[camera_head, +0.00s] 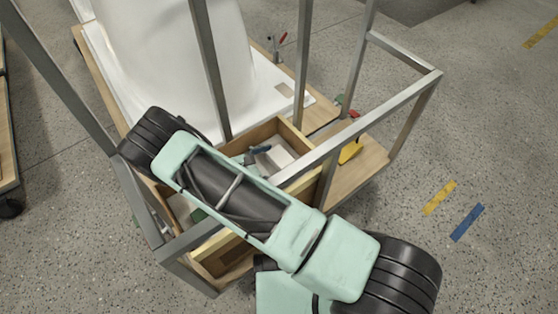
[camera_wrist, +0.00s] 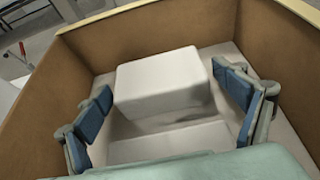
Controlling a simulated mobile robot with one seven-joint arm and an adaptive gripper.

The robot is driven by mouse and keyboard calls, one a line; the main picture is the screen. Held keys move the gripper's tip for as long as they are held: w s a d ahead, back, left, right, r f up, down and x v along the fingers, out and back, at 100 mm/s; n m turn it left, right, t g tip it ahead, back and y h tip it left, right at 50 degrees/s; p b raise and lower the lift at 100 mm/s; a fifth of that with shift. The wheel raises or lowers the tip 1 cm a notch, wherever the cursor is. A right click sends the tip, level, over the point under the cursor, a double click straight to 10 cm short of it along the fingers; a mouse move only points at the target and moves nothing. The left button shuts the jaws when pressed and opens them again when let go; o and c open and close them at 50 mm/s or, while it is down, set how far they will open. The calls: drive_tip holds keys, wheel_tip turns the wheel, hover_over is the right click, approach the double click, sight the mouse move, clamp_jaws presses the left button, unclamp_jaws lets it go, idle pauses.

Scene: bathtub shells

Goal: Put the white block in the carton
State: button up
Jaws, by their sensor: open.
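The white block (camera_wrist: 162,78) sits inside a brown open-topped box in the wrist view, on its pale floor. My gripper (camera_wrist: 165,90) is open inside that box. One blue-padded finger is left of the block and the other right of it. Gaps show on both sides, so the block is not gripped. In the head view the white block (camera_head: 279,158) shows partly, with my gripper (camera_head: 260,151) beside it and my arm hiding much of the area. I cannot tell whether this brown box (camera_head: 262,131) is the carton.
Metal frame posts (camera_head: 303,65) and a rail (camera_head: 375,108) stand close around the box. A large white shell (camera_head: 165,50) is behind it. A second, yellowish-edged container (camera_head: 217,246) is partly hidden under my arm. A yellow object (camera_head: 350,151) lies to the right.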

sight(275, 162)
drive_tip(key=shift+s+a+r, duration=0.1)
drive_tip(key=shift+a+r, duration=0.1)
drive_tip(key=shift+r, duration=0.1)
drive_tip(key=p+v, duration=0.1)
drive_tip(key=v, duration=0.6)
drive_tip(key=shift+p, duration=0.35)
